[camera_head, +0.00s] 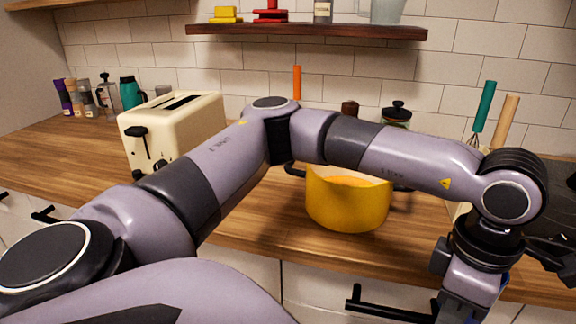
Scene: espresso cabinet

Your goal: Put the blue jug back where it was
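My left arm reaches from the lower left across the counter to the lower right. Its wrist bends down there, and its fingers are cut off or hidden, so I cannot tell whether they are open or what they hold. A small patch of blue (504,280) shows behind this wrist; I cannot tell whether it is the blue jug. No whole blue jug is plain to see. A pale blue-grey, see-through vessel (388,11) on the wall shelf is cut by the top edge. A dark mechanical part shows at the right edge, but I cannot make out my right gripper.
A yellow pot (346,205) with orange contents stands on the wooden counter (262,217), behind and below my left arm. A cream toaster (172,126) stands left. Utensils (484,105) rise at right, near a dark hob.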

